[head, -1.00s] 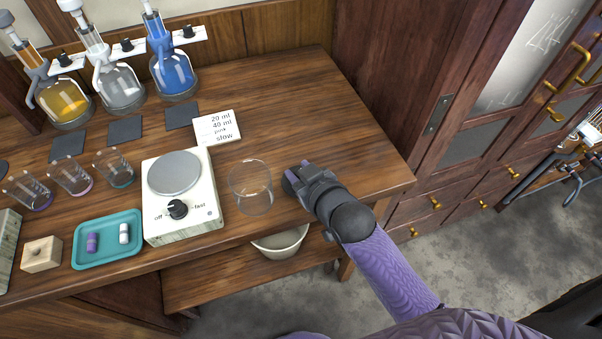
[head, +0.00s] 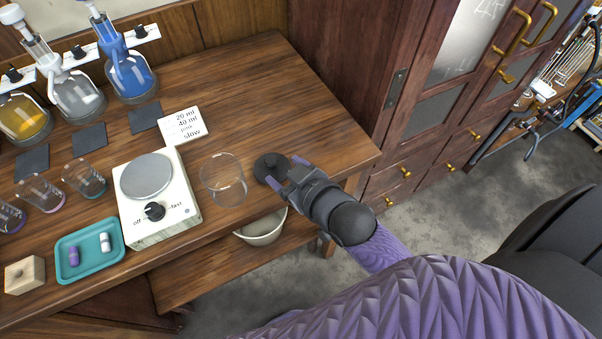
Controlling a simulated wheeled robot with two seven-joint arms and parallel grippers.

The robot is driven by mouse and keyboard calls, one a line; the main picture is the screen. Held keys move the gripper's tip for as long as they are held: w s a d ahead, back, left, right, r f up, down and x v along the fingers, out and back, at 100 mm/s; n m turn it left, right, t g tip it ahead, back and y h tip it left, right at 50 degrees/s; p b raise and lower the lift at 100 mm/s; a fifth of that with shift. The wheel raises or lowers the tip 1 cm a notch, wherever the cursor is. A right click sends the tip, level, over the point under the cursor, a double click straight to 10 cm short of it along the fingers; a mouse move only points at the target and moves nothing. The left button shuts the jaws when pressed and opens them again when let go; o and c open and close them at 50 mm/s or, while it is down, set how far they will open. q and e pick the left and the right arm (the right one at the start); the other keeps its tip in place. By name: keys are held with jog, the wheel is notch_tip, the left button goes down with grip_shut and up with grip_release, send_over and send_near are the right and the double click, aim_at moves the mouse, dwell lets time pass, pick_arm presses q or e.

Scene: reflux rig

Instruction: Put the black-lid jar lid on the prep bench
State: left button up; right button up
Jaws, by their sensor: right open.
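The black lid (head: 268,165), a round dark disc with a knob, appears to lie flat on the wooden prep bench (head: 290,95) near its right front edge. It is just right of the clear glass jar (head: 223,181). My right gripper (head: 286,174) is open at the lid's right side, its purple fingertips apart; whether they touch the lid I cannot tell. The jar is open at the top and looks empty. My left gripper is not in view.
A hot plate (head: 183,204) with a dial stands left of the jar, and a teal tray (head: 68,277) with two small vials is farther left. A note card (head: 183,125) lies behind. The bench's back right is clear. A bowl (head: 262,231) sits on the lower shelf.

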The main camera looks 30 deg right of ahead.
jog(key=p+v, duration=0.1)
jog(key=v, duration=0.5)
jog(key=s+d+f+m+g+h, duration=0.1)
jog(key=s+f+g, duration=0.35)
jog(key=f, duration=0.75)
jog(key=s+d+f+g+h, duration=0.1)
jog(key=s+d+f+g, duration=0.15)
jog(key=s+f, duration=0.6)
jog(key=s+f+g+h, duration=0.1)
jog(key=s+f+g, duration=0.4)
jog(key=s+f, duration=0.6)
jog(key=s, duration=0.3)
jog(key=shift+d+g, duration=0.35)
jog(key=shift+g, duration=0.05)
jog(key=shift+w+f, duration=0.1)
